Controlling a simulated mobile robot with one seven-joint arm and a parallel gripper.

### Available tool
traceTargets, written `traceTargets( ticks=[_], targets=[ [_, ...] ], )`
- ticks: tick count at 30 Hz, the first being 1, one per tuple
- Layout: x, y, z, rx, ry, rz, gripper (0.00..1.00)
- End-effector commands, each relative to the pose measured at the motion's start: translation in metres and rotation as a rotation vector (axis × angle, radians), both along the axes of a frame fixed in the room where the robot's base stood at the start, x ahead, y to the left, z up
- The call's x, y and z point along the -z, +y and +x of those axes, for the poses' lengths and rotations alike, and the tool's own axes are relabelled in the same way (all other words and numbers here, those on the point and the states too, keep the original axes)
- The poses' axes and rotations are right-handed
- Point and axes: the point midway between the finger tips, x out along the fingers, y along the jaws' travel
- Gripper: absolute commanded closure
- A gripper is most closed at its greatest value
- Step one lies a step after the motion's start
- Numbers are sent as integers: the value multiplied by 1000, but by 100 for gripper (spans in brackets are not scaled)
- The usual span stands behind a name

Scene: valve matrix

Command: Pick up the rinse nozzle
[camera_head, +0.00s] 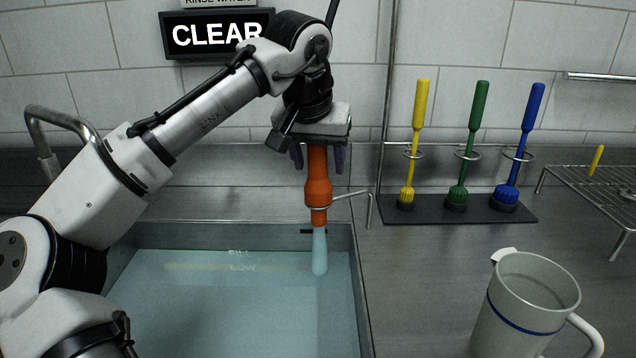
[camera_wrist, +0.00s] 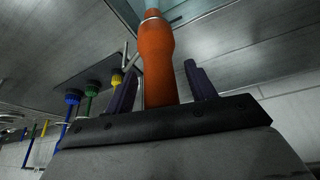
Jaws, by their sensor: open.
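The rinse nozzle (camera_head: 318,188) is an orange body that hangs upright above the right end of the sink, with a pale blue stream or tip (camera_head: 319,252) below it. A thin wire holder (camera_head: 345,196) reaches to its lower part from the right. My gripper (camera_head: 318,160) is above it, pointing down, with one dark finger on each side of the orange body. In the wrist view the nozzle (camera_wrist: 156,62) stands between the two fingers, with a gap visible at the right finger. My gripper (camera_wrist: 163,90) is open. The nozzle's top is hidden by the gripper.
The sink (camera_head: 362,290) holds bluish water. Yellow (camera_head: 421,105), green (camera_head: 478,105) and blue (camera_head: 533,108) brushes stand in a rack (camera_head: 400,215) to the right. A pitcher (camera_head: 520,310) stands front right, a wire shelf (camera_head: 590,185) behind it. A "CLEAR" sign (camera_head: 190,34) hangs above.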

Motion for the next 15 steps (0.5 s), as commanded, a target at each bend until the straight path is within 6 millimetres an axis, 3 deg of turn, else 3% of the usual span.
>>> traceTargets(
  ticks=[2, 13, 15],
  targets=[
    [0, 0, 0, 0, 0, 0, 49],
    [0, 0, 0, 0, 0, 0, 97],
    [-1, 0, 0, 0, -1, 0, 99]
  ],
)
